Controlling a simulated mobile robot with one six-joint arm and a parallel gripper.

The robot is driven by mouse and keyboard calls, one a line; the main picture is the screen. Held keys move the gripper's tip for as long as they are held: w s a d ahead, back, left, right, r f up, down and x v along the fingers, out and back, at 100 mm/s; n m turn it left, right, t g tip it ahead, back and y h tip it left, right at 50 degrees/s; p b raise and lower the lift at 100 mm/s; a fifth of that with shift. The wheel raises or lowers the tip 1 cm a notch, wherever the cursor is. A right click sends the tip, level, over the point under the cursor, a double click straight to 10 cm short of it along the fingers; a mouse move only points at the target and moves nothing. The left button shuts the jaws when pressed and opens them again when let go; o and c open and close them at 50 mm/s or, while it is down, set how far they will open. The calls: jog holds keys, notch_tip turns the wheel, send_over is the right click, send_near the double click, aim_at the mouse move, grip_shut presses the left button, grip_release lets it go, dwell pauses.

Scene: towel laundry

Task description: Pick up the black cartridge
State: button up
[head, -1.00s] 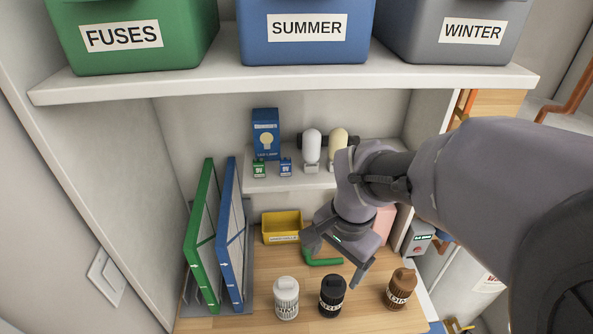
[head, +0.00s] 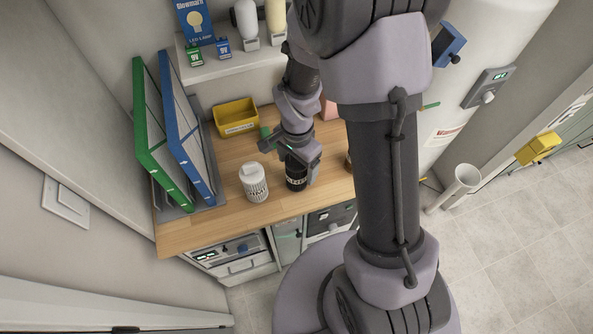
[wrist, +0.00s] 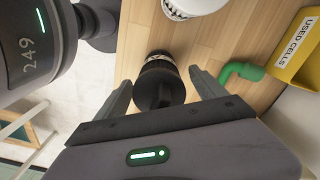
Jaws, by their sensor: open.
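The black cartridge (head: 296,182) stands upright on the wooden counter, a pale label band around it. In the wrist view the cartridge (wrist: 158,88) lies between the two fingers, with gaps visible on both sides. My gripper (head: 299,163) is over the cartridge in the head view and hides its top. In the wrist view my gripper (wrist: 160,78) is open, its fingers on either side of the cartridge.
A white cartridge (head: 255,182) stands close to the left; it shows in the wrist view (wrist: 192,6). A yellow bin (head: 236,118) and a green bent pipe (wrist: 240,71) lie behind. Green (head: 160,140) and blue (head: 190,130) panels stand at left.

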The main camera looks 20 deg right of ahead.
jog(key=shift+f, duration=0.1)
jog(key=shift+c, duration=0.4)
jog(key=c, duration=1.5)
jog(key=shift+c, duration=0.2)
